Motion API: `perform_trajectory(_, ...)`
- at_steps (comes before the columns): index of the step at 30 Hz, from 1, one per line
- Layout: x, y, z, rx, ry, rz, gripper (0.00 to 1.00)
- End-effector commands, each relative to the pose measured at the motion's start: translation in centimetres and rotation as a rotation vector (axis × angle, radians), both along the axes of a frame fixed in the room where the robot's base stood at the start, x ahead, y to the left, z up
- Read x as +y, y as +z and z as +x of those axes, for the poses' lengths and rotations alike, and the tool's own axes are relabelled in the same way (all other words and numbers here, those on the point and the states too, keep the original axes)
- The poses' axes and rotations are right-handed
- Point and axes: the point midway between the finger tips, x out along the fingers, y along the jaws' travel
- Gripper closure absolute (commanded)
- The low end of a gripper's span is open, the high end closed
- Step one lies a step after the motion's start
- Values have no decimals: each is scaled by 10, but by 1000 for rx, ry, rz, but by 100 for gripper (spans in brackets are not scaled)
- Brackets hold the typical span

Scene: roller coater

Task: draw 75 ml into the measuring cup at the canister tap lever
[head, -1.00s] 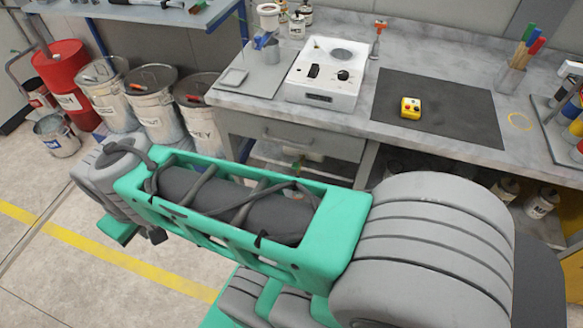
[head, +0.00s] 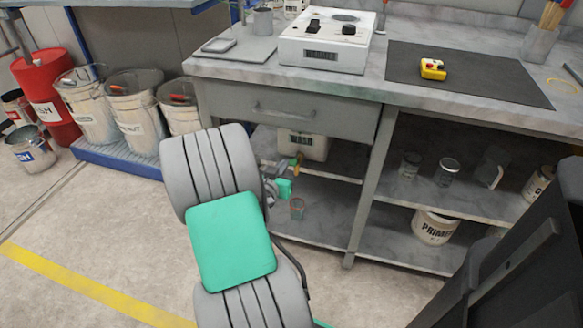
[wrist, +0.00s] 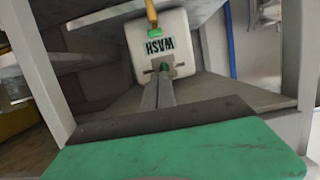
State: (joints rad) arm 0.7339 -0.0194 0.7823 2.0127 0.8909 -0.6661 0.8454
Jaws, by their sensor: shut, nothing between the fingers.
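The white canister (head: 315,147) stands in the open bay under the drawer, and shows with an upside-down WASH label in the wrist view (wrist: 178,22). A tap with a yellow part (head: 297,166) is on its front; the wrist view shows this yellow part (wrist: 151,12) near the top edge. I cannot tell the lever's position. A small clear cup with reddish marks (head: 297,208), apparently the measuring cup, is on the shelf below the tap. My gripper (wrist: 164,78) is shut and empty, pointing at the canister. Whether it touches the canister is unclear.
The bay has a shelf post (head: 369,185) at its right and a drawer (head: 285,112) above. Jars (head: 448,171) and a PRIMER can (head: 434,227) fill the right shelves. Buckets (head: 135,105) stand at left. The floor in front is open.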

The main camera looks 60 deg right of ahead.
Motion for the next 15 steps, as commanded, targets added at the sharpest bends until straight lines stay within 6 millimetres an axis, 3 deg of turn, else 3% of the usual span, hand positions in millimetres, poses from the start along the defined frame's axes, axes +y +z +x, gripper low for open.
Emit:
perform_trajectory(7,-11,-4,1,0,-3,3,100)
perform_trajectory(15,-64,-19,9,-2,-4,3,100)
